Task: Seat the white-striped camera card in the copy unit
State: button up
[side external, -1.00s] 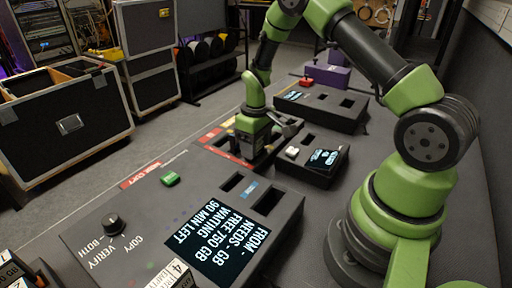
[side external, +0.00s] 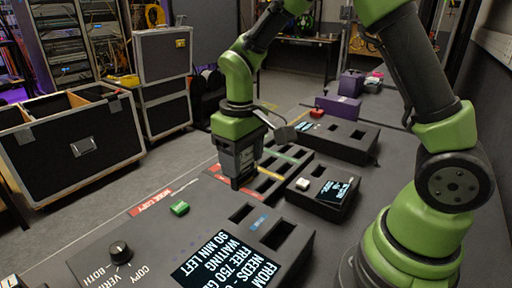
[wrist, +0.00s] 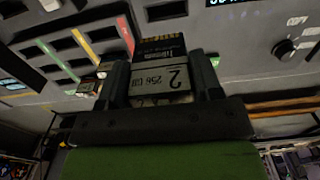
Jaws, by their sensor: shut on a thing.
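My gripper (wrist: 160,72) is shut on a dark card (wrist: 158,62) with a pale label reading 2 and 256 GB in the wrist view. In the side external view my gripper (side external: 238,180) points down beside the tray with coloured strips (side external: 292,156), on its copy-unit side. The copy unit (side external: 150,228) is a dark grey console with a lit display (side external: 222,262), a knob, a green button and two dark slots (side external: 242,212). The slots also show above the card in the wrist view (wrist: 165,11). The card is apart from them. I cannot make out a white stripe on it.
A small unit with a display (side external: 322,194) stands right of the tray. Another slotted box (side external: 345,138) and purple blocks (side external: 340,105) are behind it. A red label strip (side external: 163,195) lies along the console edge. Black cases (side external: 85,145) stand on the floor at left.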

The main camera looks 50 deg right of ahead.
aim_at(242, 187)
jog(key=shift+s+a, duration=0.25)
jog(key=shift+a, duration=0.2)
jog(key=shift+a+f, duration=0.1)
jog(key=shift+f, duration=2.95)
jog(key=shift+f, duration=1.7)
dwell(0.4)
jog(key=o, duration=1.2)
jog(key=shift+r, duration=3.8)
